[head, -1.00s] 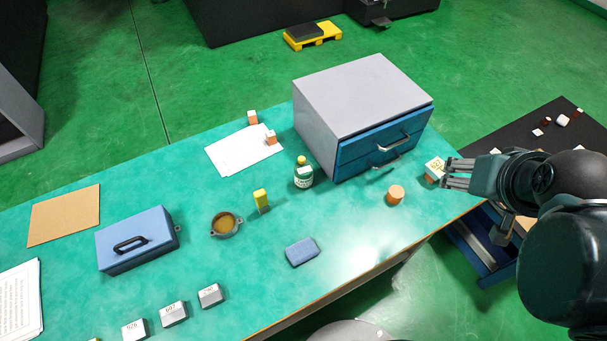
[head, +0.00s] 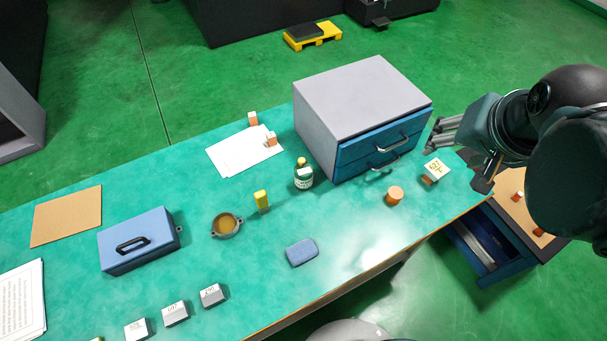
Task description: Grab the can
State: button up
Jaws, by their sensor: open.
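No thing is plainly marked as a can. A short orange-brown cylinder (head: 394,196) stands upright on the green table, below the blue drawers. A green bottle with a yellow cap (head: 303,175) stands by the cabinet's left corner. A round, shallow, handled container with yellowish contents (head: 227,224) sits near the table's middle. I cannot tell which of these is the can. My gripper (head: 437,134) is open and empty at the cabinet's right side, fingers pointing left. It is apart from the cylinder, above and to its right.
A grey cabinet with blue drawers (head: 361,108) stands at the back. A white-topped block with yellow marking (head: 437,169) lies just below my gripper. A blue box (head: 138,240), a blue pad (head: 301,252) and several grey blocks (head: 176,313) are on the table. The right front edge is close.

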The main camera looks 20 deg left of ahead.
jog(key=w+a+r+m+g+p, duration=0.1)
jog(key=w+a+m+g+p, duration=0.3)
jog(key=a, duration=1.2)
jog(key=m+g+p, duration=0.1)
jog(key=m+g, duration=0.1)
jog(key=m, duration=0.4)
send_over(302, 169)
notch_tip(302, 169, down, 2)
jog(key=f, duration=0.1)
jog(key=shift+h, duration=0.4)
notch_tip(302, 169, down, 20)
jog(key=shift+r, duration=0.2)
jog(key=shift+f, duration=0.4)
jog(key=shift+f, duration=1.25)
jog(key=shift+f, duration=0.1)
jog(key=shift+d+f+b, duration=0.15)
jog(key=shift+f+b, duration=0.6)
jog(key=shift+f, duration=1.75)
jog(key=shift+c, duration=0.6)
